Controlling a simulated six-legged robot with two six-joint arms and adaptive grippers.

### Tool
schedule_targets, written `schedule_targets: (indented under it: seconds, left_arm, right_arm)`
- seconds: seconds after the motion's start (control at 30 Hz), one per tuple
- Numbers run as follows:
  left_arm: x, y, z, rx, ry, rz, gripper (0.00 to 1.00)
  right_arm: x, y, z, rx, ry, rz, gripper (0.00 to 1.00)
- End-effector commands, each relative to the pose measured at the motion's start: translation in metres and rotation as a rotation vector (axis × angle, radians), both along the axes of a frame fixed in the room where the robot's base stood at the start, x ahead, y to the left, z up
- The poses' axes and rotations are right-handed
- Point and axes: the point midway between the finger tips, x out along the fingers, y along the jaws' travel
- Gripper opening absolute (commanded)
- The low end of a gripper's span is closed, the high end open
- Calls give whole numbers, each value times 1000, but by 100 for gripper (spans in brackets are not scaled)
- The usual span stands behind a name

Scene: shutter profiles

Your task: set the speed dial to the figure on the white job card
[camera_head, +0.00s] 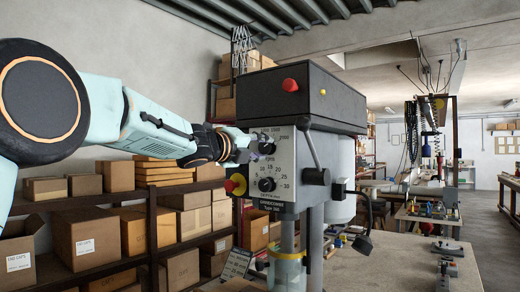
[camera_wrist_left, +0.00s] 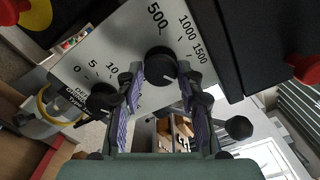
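The drill press panel (camera_head: 290,190) carries an upper speed dial (camera_head: 267,148) and a lower depth dial (camera_head: 267,184). My left gripper (camera_head: 248,150) is at the speed dial, coming from the left. In the left wrist view, the black speed knob (camera_wrist_left: 160,64) sits between the tips of my open fingers (camera_wrist_left: 160,78). I cannot tell whether they touch it. The figures 500, 1000 and 1500 show beside it; its setting is unclear. A small greyish card (camera_head: 237,263) stands below left of the press; its text is too small to read. My right gripper is not in view.
A red button (camera_head: 290,85) is on the press's black top, and a red-yellow knob (camera_head: 236,184) is on its left side. A black lever (camera_head: 308,145) is right of the dials. Shelves of cardboard boxes (camera_head: 95,237) stand behind, left.

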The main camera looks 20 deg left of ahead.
Motion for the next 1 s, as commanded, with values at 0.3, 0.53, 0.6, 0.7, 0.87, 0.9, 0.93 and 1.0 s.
schedule_targets:
  seconds: [0.3,0.53,0.6,0.7,0.87,0.9,0.93,1.0]
  left_arm:
    - [0,0,-2,-1,4,1,57]
    - [-1,1,0,-3,1,1,57]
    - [-3,2,0,-4,2,1,57]
    - [-12,6,0,-5,2,1,57]
    - [-32,13,1,-7,1,2,57]
    - [-38,15,1,-6,2,1,57]
    - [-42,16,1,-6,2,1,57]
    - [-50,19,0,-6,2,0,57]
  right_arm:
    - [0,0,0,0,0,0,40]
    - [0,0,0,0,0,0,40]
    - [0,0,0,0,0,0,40]
    - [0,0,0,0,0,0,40]
    - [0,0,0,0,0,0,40]
    - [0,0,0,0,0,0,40]
    - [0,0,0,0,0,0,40]
    - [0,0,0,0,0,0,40]
